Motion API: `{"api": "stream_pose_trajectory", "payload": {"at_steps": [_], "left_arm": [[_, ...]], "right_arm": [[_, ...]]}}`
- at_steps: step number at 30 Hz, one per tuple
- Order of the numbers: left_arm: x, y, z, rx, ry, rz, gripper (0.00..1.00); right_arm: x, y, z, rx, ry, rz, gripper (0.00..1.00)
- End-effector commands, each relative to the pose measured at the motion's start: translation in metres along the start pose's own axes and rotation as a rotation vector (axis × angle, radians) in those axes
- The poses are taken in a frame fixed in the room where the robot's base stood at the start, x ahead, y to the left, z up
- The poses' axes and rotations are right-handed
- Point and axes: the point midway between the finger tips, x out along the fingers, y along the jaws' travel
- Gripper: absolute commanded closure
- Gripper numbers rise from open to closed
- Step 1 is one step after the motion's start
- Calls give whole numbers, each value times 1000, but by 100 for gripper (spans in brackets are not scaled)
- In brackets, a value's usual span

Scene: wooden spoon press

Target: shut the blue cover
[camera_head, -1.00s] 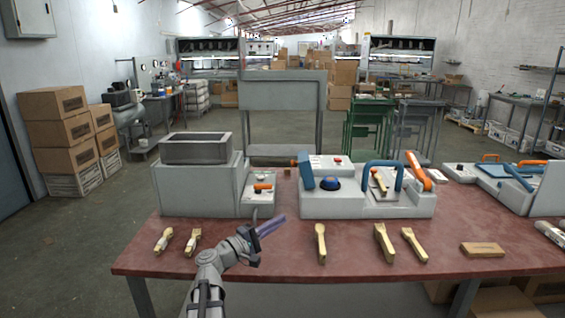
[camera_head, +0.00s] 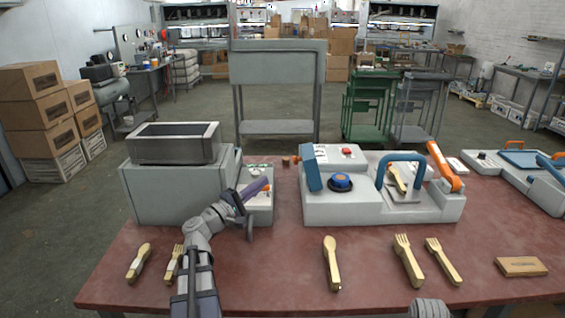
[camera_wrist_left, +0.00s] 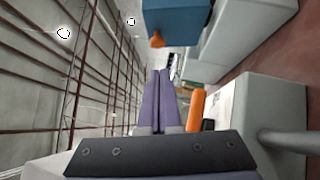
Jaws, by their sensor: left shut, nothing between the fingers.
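In the left wrist view the shut fingers (camera_wrist_left: 159,76) point toward the lower edge of the cover (camera_wrist_left: 176,18), which has an orange tip.
A grey bin housing (camera_head: 175,185) stands at left. The switch box has an orange lever (camera_wrist_left: 196,110) close beside my fingers. A blue handle (camera_head: 401,160) and an orange lever (camera_head: 444,166) are on the press's right. Wooden utensils lie along the table front (camera_head: 290,285).

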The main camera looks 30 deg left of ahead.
Motion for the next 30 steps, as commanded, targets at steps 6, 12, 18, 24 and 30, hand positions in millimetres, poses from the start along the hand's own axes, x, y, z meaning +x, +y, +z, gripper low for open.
{"api": "stream_pose_trajectory", "payload": {"at_steps": [6, 12, 18, 24, 30], "left_arm": [[11, 1, 0, -1, -2, -1, 100], [46, 2, -1, -1, -4, 0, 100], [78, 1, 0, -1, -3, 0, 100], [96, 0, 0, 0, -2, 0, 100], [100, 0, 0, 0, 0, 0, 100]], "right_arm": [[-3, 0, 0, 0, 0, 0, 100], [-12, 1, 1, 0, 0, 0, 100], [-18, 2, 1, 0, 0, 0, 100], [-21, 2, 1, 0, 0, 0, 100], [-22, 2, 1, 0, 0, 0, 100]]}}
